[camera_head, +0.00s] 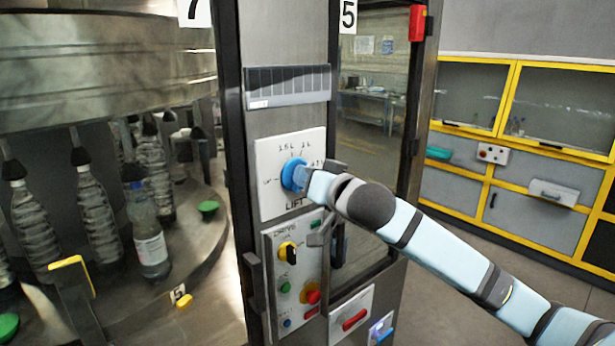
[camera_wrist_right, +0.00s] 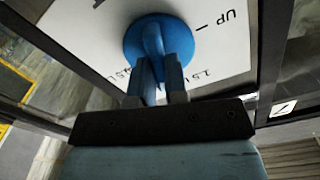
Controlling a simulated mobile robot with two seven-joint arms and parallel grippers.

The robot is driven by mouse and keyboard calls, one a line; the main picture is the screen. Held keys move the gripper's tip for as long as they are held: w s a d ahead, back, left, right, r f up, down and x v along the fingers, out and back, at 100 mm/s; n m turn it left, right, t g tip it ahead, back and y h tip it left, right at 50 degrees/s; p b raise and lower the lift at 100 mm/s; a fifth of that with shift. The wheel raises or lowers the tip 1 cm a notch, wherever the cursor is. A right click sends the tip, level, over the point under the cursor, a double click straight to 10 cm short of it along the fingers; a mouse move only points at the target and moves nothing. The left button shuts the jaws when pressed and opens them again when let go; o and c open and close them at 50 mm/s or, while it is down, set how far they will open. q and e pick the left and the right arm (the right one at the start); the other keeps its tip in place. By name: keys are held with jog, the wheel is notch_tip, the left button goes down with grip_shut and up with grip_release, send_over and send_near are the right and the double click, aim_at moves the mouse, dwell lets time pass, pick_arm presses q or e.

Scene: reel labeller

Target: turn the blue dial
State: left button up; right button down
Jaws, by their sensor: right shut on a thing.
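The blue dial (camera_head: 292,174) sits on a white plate (camera_head: 276,150) marked LIFT on the machine's upright metal column. The plate has markings around the dial, among them 1.5 L. My right gripper (camera_head: 304,176) reaches the dial from the right. In the right wrist view the blue dial (camera_wrist_right: 160,42) shows its raised grip bar, and the fingers of my right gripper (camera_wrist_right: 160,75) are shut on that bar. The exact mark the dial points to is hard to read. My left gripper is not in view.
Below the plate is a drive panel (camera_head: 290,244) with a yellow-black switch (camera_head: 288,252), buttons and a red knob (camera_head: 312,293). A red handle (camera_head: 355,319) is lower right. Bottles (camera_head: 149,240) stand in the carousel at left. Yellow-framed cabinets (camera_head: 530,150) stand at right, with open floor before them.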

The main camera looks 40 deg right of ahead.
jog(key=shift+a+f+n, duration=0.1)
jog(key=shift+a+n, duration=0.1)
jog(key=shift+n, duration=5.2)
jog(key=shift+a+f+n, duration=0.1)
jog(key=shift+a+n, duration=0.05)
jog(key=shift+n, duration=5.25)
jog(key=c, duration=1.3)
grip_release()
jog(key=shift+o, duration=0.8)
jog(key=shift+f, duration=0.1)
